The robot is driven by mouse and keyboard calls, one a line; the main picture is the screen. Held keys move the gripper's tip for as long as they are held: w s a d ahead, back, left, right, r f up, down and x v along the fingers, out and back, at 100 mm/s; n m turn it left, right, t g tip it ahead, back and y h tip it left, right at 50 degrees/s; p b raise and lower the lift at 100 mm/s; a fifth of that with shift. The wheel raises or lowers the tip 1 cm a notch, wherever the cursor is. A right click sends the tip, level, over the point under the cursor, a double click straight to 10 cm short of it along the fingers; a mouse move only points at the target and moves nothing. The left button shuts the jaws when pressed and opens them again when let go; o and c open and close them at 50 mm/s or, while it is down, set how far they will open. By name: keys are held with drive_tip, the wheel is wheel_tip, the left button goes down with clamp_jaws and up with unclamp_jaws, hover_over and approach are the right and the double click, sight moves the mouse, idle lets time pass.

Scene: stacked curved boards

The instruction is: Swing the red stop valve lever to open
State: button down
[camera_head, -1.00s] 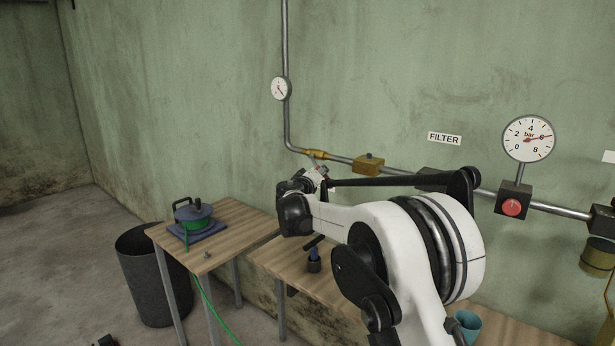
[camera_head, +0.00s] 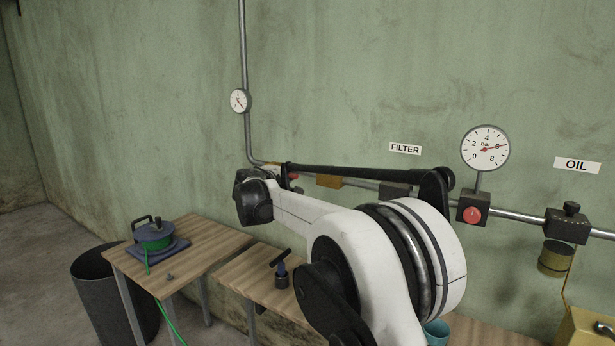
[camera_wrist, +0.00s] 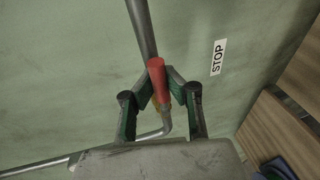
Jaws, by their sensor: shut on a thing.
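The red stop valve lever (camera_wrist: 157,80) stands between the two fingers of my gripper (camera_wrist: 159,76) in the wrist view, under the STOP label's left side. My gripper is shut on its red handle, near the grey pipe. In the head view a small red part (camera_head: 293,176) shows beside the pipe, just behind my wrist. My arm hides my fingers and most of the valve there. The STOP label (camera_wrist: 218,57) is on the wall to the right in the wrist view.
The grey pipe (camera_head: 243,60) comes down the wall and runs right past a yellow fitting (camera_head: 329,181) and a large gauge (camera_head: 485,149).

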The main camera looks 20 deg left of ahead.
drive_tip(key=shift+r, duration=0.1)
idle(0.4)
drive_tip(key=c, duration=1.7)
unclamp_jaws()
drive_tip(key=shift+s, duration=0.1)
drive_tip(key=v, duration=1.2)
drive_tip(key=shift+r, duration=0.1)
